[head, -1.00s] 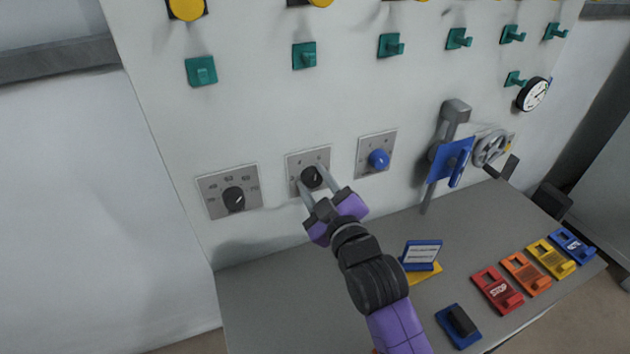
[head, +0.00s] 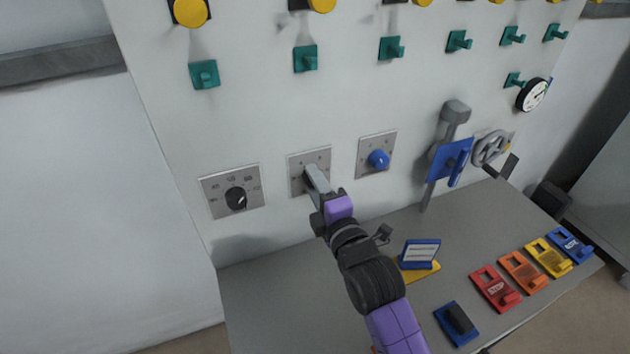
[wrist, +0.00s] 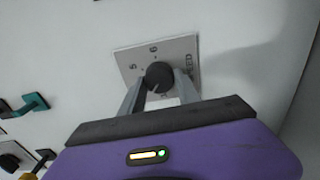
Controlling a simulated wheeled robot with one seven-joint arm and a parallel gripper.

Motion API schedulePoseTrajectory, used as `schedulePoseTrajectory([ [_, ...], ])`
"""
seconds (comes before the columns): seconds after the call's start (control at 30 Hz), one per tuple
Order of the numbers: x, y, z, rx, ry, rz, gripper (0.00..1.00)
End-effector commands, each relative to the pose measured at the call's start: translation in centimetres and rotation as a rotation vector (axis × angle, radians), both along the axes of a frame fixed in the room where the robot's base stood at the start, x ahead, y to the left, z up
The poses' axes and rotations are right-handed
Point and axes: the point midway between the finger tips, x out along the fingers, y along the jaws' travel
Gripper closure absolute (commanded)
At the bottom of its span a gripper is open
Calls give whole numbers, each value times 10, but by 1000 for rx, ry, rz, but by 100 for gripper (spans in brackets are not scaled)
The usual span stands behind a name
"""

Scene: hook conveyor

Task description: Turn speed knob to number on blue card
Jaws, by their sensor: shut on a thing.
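A black knob (wrist: 160,76) sits on a square metal plate on the white panel. In the wrist view the letters "EED" show at the plate's right edge, with a 6 and a 5 around the knob. My gripper (head: 312,178) is shut on this knob, one finger on each side of it; in the head view the gripper hides the knob and part of its plate (head: 322,156). A small blue stand with a white card (head: 421,251) rests on a yellow base on the grey shelf. Its writing is too small to read.
Another black knob (head: 236,198) on a plate is at left, and a blue knob (head: 379,159) at right. Further right are a blue lever plate (head: 452,160) and a handwheel (head: 491,149). Red, orange, yellow and blue tags lie on the shelf (head: 275,300). Teal hooks line the wall above.

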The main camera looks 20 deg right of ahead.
Motion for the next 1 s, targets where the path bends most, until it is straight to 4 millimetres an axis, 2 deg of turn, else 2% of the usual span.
schedulePoseTrajectory([
  [0.6,0,1,-2,-552,3,3,100],
  [1.0,0,0,-4,-746,3,3,100],
])
